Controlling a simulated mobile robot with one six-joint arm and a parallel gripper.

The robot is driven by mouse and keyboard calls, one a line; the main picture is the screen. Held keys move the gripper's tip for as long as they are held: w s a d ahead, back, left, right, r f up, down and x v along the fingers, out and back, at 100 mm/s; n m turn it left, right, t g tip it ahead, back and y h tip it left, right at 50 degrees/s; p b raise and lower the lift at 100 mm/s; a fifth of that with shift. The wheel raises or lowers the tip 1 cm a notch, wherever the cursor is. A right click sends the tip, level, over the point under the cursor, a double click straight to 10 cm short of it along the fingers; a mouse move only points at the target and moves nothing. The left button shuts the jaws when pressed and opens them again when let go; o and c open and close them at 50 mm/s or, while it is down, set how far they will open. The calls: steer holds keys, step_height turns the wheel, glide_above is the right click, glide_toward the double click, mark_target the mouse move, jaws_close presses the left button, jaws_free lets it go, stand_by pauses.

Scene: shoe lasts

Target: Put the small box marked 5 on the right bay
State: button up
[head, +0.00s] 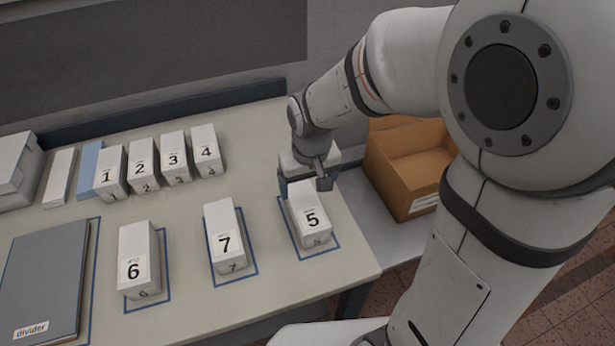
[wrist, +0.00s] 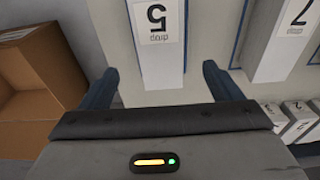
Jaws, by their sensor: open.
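The small white box marked 5 (head: 313,219) stands in the blue-outlined right bay (head: 334,240), at the table's right side. My gripper (head: 308,184) is at the far end of this box, with its fingers apart. In the wrist view the box marked 5 (wrist: 158,45) lies between and just ahead of the two open fingertips (wrist: 160,82); whether they touch it cannot be told. The box marked 7 (head: 225,240) stands in the middle bay (head: 246,268), and the box marked 6 (head: 136,262) in the left bay (head: 165,292).
Boxes 1 (head: 108,175), 2 (head: 141,168), 3 (head: 174,158) and 4 (head: 206,152) stand in a row at the back. A grey divider folder (head: 45,280) lies at the left. An open cardboard box (head: 385,172) is beyond the table's right edge. Bare tabletop lies between the rows.

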steer(key=s+d+r+m+t, duration=0.1)
steer(key=s+d+r+m, duration=0.2)
steer(key=s+d+r, duration=0.6)
steer(key=s+d, duration=0.2)
steer(key=d, duration=0.1)
steer(key=shift+s+t, duration=0.2)
steer(key=shift+t, duration=0.1)
